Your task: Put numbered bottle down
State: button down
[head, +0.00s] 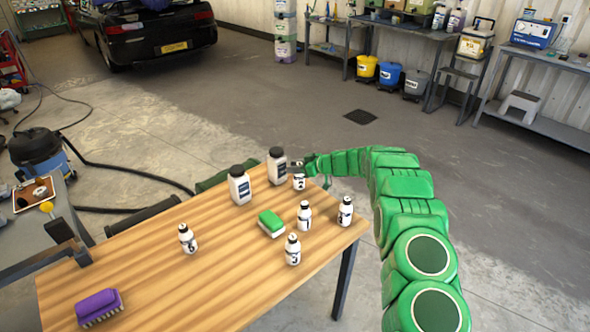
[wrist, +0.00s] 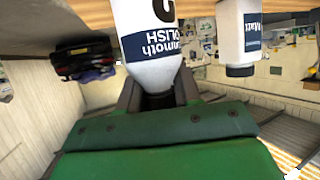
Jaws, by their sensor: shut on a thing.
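My gripper (head: 297,163) is at the far edge of the wooden table (head: 160,285), shut on the cap of a small white bottle (head: 299,182) marked 2. In the wrist view the held bottle (wrist: 148,40) hangs upside down in the picture, its dark cap between the jaws (wrist: 158,98) and its base cut off. The bottle looks upright in the head view; I cannot tell whether its base touches the table. Other numbered bottles stand on the table: 1 (head: 304,217), 3 (head: 293,252), 5 (head: 187,241) and one with an unclear number (head: 345,212).
Two larger white bottles with dark caps stand left of the held one, one nearer (head: 239,188) and one close beside it (head: 276,168). A green brush (head: 271,224) lies mid-table and a purple brush (head: 99,304) at the near left. The table's left middle is clear.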

jog(key=shift+f, duration=0.4)
jog(key=shift+f, duration=0.15)
jog(key=c, duration=0.8)
grip_release()
